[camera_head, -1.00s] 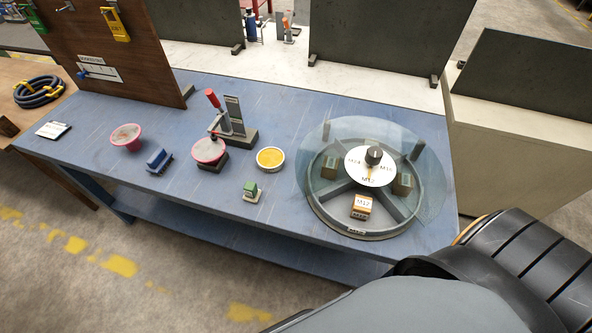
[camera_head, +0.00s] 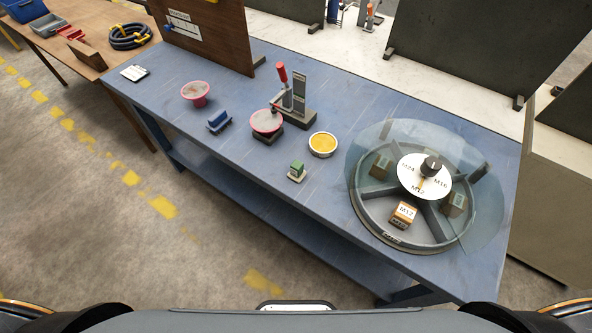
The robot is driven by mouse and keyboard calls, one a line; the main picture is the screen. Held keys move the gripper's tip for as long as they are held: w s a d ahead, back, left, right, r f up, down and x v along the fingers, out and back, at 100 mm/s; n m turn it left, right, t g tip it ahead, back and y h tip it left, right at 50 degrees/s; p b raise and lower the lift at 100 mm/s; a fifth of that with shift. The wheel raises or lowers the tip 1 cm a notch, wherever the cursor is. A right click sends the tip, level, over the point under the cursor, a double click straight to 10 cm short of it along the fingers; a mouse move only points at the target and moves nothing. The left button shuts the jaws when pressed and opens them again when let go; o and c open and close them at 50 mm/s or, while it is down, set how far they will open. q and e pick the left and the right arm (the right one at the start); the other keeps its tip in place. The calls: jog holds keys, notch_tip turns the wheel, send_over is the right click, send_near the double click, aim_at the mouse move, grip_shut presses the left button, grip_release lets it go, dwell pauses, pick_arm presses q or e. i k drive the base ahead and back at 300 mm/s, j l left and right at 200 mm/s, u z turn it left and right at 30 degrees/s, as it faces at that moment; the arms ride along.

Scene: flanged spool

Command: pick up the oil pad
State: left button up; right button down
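No object is labelled as the oil pad. A round shallow tin with a yellow filling (camera_head: 323,143) sits on the blue table, right of the clamp. A small green block on a pale base (camera_head: 297,171) stands just in front of it, nearer the table's front edge. I cannot tell for sure which one is the oil pad. A pink flanged spool (camera_head: 266,122) sits at the red-handled clamp (camera_head: 293,104). Another pink flanged piece (camera_head: 195,93) stands further left. Neither of my grippers shows; only parts of my own body show along the bottom edge.
A blue block-shaped tool (camera_head: 219,122) lies between the pink pieces. A round divided tray (camera_head: 380,228) with a clear cover and dial fills the table's right end. A brown board (camera_head: 215,30) and grey panels (camera_head: 460,45) stand behind. The blue table (camera_head: 250,170) has bare room in front.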

aim_at(297, 173)
jog(key=j+z, duration=0.1)
jog(key=z, duration=0.35)
jog(key=i+j+z, duration=0.1)
jog(key=j+z, duration=0.3)
jog(key=j, duration=0.75)
jog(key=k+j+z, duration=0.1)
jog(key=j+z, duration=0.25)
jog(key=j, duration=0.75)
